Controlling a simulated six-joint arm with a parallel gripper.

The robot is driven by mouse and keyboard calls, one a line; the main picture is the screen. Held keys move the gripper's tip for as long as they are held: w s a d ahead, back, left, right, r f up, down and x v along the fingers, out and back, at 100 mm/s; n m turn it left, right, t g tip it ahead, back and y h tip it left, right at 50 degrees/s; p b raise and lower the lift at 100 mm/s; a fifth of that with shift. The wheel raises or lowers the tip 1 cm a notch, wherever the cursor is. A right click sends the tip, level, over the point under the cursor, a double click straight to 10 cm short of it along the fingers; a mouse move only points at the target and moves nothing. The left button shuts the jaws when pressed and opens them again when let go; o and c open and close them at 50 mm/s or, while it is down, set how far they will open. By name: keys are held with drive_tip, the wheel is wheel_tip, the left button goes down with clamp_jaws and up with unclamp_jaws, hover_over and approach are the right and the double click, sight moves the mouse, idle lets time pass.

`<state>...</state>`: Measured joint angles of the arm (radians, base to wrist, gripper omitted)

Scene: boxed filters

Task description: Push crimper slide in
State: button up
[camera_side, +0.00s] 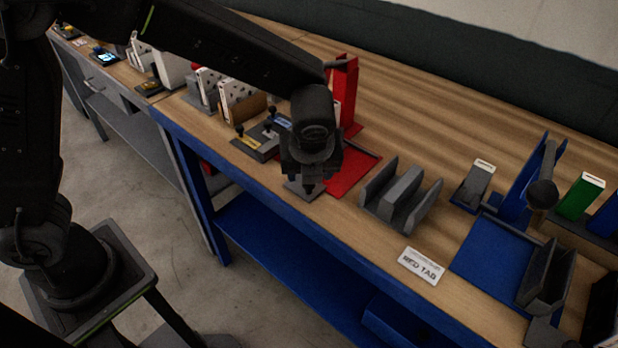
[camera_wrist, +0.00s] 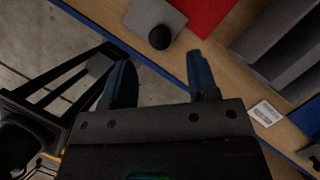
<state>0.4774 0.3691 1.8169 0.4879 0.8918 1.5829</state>
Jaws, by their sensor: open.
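A flat grey plate with a round black knob (camera_wrist: 160,37), which looks like the crimper slide, lies at the table's front edge in the wrist view. It sits in front of a red base (camera_wrist: 205,12), and whether they touch is not clear. In the side view the grey plate (camera_side: 296,189) is partly hidden under my gripper (camera_side: 309,188). The red base (camera_side: 347,172) and its upright red frame (camera_side: 346,88) stand just behind. My gripper (camera_wrist: 160,72) is open and empty, its two blue-grey fingers pointing toward the knob with a gap before it.
A grey slotted holder (camera_side: 400,203) stands right of the red base, with a white label card (camera_side: 422,265) in front. A blue base (camera_side: 490,255) with a black-knobbed lever (camera_side: 541,193) is further right. A dark tray with small knobs (camera_side: 262,138) lies left.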

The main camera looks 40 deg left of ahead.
drive_tip(key=shift+x, duration=2.65)
drive_tip(key=shift+c, duration=0.5)
clamp_jaws()
